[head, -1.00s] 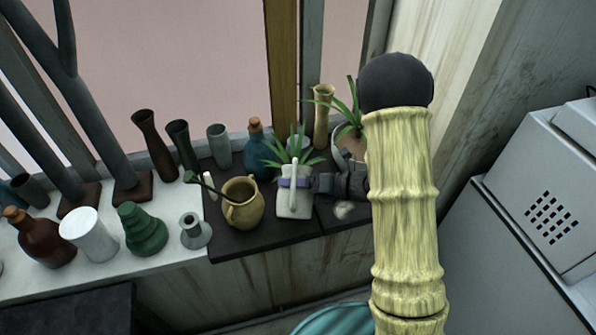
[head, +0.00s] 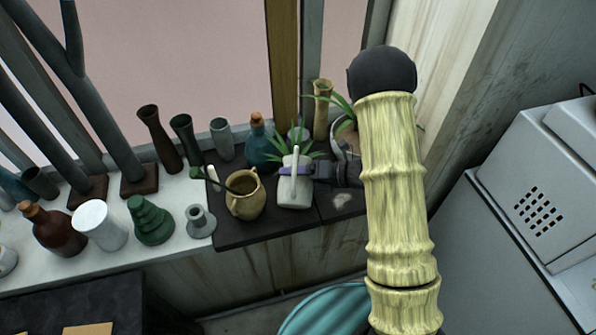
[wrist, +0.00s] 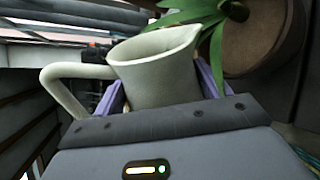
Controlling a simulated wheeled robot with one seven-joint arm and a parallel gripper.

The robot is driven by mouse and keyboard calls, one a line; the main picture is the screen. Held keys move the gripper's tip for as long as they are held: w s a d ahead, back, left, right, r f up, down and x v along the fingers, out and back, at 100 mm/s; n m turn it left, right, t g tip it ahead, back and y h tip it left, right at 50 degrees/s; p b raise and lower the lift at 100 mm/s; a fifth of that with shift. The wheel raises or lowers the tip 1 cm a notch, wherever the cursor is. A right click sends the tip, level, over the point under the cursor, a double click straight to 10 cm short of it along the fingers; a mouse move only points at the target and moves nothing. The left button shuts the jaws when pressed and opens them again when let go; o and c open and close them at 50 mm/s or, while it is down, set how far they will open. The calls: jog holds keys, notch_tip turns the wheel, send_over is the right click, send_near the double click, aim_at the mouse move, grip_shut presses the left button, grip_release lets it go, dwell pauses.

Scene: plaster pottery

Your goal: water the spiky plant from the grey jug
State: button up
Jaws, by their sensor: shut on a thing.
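The pale grey jug (head: 294,195) appears upright at the dark part of the sill, its handle facing my head camera. My gripper (head: 297,171) is shut on the jug, with its purple fingers on either side. In the wrist view the jug (wrist: 158,75) fills the middle, its spout to the upper right. Spiky green leaves (head: 286,143) show just behind the jug; their base is hidden. More long leaves (head: 340,103) rise farther right, near a brown pot (head: 347,138) partly hidden by my arm. The wrist view shows leaves (wrist: 188,12) beside the spout and a round brown pot (wrist: 262,40).
A tan pitcher (head: 246,205) stands close left of the jug. A blue bottle (head: 259,150) and a tall tan vase (head: 322,112) stand behind. Several vases and bottles crowd the white sill to the left. The dark surface's front right is mostly clear.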

jog(key=shift+p, duration=0.35)
jog(key=shift+f, duration=0.1)
jog(key=shift+s+a, duration=0.1)
jog(key=shift+s+a+p, duration=0.3)
jog(key=shift+s, duration=0.4)
jog(key=shift+s+m, duration=0.3)
jog(key=shift+s+d, duration=0.1)
jog(key=shift+f+g+p, duration=0.1)
jog(key=shift+g+p, duration=0.2)
jog(key=shift+p, duration=0.25)
dwell(0.5)
